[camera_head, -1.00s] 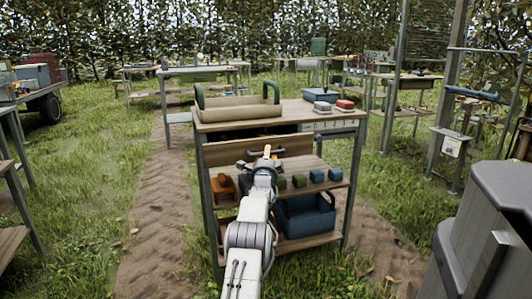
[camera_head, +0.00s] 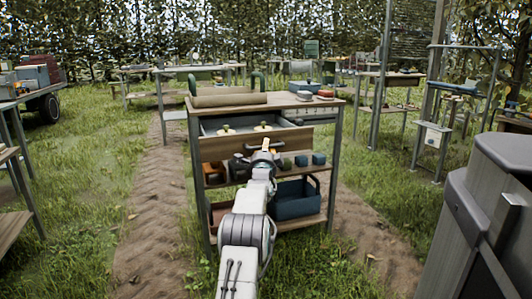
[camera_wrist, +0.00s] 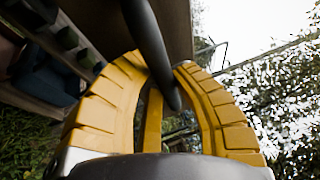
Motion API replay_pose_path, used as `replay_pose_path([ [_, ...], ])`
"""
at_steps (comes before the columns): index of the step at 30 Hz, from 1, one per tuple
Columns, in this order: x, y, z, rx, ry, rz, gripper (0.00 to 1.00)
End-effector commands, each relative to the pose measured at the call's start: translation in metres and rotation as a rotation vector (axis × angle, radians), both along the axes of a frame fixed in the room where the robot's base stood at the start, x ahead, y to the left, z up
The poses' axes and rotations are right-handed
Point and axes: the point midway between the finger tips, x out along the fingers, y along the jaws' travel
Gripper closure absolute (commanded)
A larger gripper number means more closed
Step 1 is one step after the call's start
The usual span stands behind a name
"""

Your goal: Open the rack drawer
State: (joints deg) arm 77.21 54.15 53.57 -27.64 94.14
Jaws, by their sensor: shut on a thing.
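The rack (camera_head: 338,160) is a wooden work stand with grey legs, in the middle of the head view. Its drawer (camera_head: 222,149) has a wooden front and stands pulled out below the rack top. Two small pale yellow items with knobs lie inside the grey drawer interior. My gripper (camera_head: 264,146) is at the middle of the drawer front. In the wrist view, its yellow fingers (camera_wrist: 161,75) are around a dark round handle bar (camera_wrist: 148,38). The handle is mostly hidden behind my gripper in the head view.
A blue crate (camera_head: 290,208) and a reddish bin (camera_head: 222,213) sit on the bottom shelf, with small blocks on the shelf above. A dark grey cabinet (camera_head: 455,235) stands at right.

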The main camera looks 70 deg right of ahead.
Motion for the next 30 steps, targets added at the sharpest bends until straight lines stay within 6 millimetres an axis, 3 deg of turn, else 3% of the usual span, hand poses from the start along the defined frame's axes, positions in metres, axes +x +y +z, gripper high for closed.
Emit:
replay_pose_path([
  [11,0.0056,0.0018,0.0001,0.0,0.002,0.007,1.0],
  [12,0.0057,0.0018,0.0002,0.0,0.002,0.007,0.75],
  [20,0.0029,0.0012,0.0,0.001,0.001,0.004,0.52],
  [30,0.0013,0.0015,0.0001,0.001,0.001,0.002,0.5],
])
